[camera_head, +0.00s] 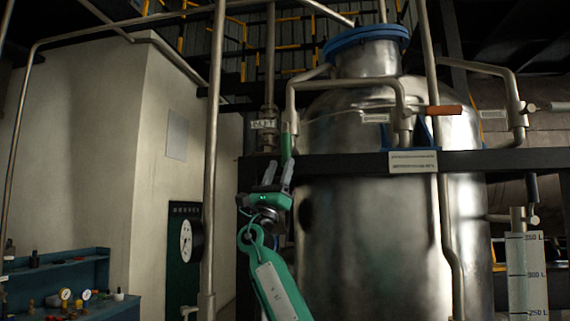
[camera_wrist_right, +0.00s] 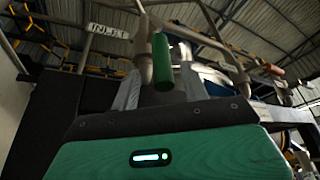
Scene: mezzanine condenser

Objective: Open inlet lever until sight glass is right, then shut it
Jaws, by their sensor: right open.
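The inlet lever's green handle (camera_head: 286,147) hangs down below the INLET tag (camera_head: 264,124), left of the steel vessel. It also shows in the right wrist view (camera_wrist_right: 162,62), ahead of the jaws. My right gripper (camera_head: 278,172) is open, just below the handle in the head view. In the right wrist view its two grey fingers stand on either side of the handle's lower part; I cannot tell whether they touch it. The sight glass with its litre scale (camera_head: 527,277) is at the far right, marked 350, 300 and 250 L; no clear liquid line shows. My left gripper is out of view.
A dark beam (camera_head: 340,166) crosses in front of the vessel (camera_head: 375,235). An orange-handled lever (camera_head: 443,110) sits on a pipe to the right. A vertical pipe (camera_head: 212,160) and dial gauge (camera_head: 187,241) stand left. A blue bench (camera_head: 75,262) holds small items.

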